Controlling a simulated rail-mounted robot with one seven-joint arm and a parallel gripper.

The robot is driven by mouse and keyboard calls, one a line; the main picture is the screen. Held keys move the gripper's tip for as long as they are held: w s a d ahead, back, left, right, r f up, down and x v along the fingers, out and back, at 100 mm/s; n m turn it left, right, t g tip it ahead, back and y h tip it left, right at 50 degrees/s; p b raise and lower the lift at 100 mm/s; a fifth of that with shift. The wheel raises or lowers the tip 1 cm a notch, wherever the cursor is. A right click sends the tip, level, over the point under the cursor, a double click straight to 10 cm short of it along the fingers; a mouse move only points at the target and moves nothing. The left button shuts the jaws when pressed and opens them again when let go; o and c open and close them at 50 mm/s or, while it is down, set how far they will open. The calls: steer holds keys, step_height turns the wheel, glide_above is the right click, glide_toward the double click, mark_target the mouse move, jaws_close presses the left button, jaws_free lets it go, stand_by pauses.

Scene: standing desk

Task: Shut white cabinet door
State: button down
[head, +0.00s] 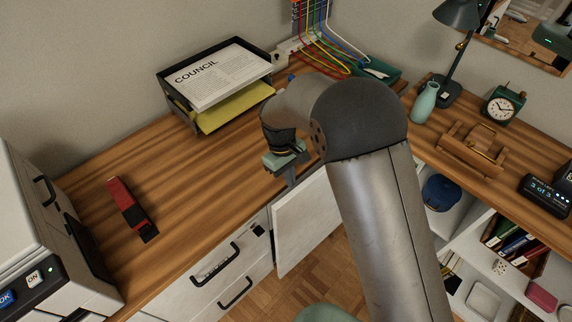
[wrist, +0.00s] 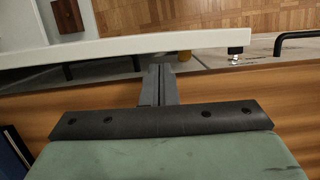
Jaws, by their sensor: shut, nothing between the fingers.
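The white cabinet door (head: 305,222) stands open below the desk's front edge in the head view, swung out over the floor. My arm hides its right part. In the wrist view its top edge is the long white band (wrist: 120,48) across the picture, with a small dark and metal knob (wrist: 238,50) near the right. My gripper (head: 290,184) is shut and empty, pointing down at the desk edge beside the door's top. In the wrist view the gripper's fingers (wrist: 160,72) end close to the door's edge. I cannot tell whether they touch it.
White drawers (head: 215,270) with black handles stand left of the door. On the wooden desk (head: 190,200) are a paper tray (head: 215,85), a red and black stapler (head: 131,208) and a printer (head: 40,230). Open shelves (head: 480,265) are on the right. The desk's middle is clear.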

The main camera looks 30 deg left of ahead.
steer(key=shift+x, duration=1.55)
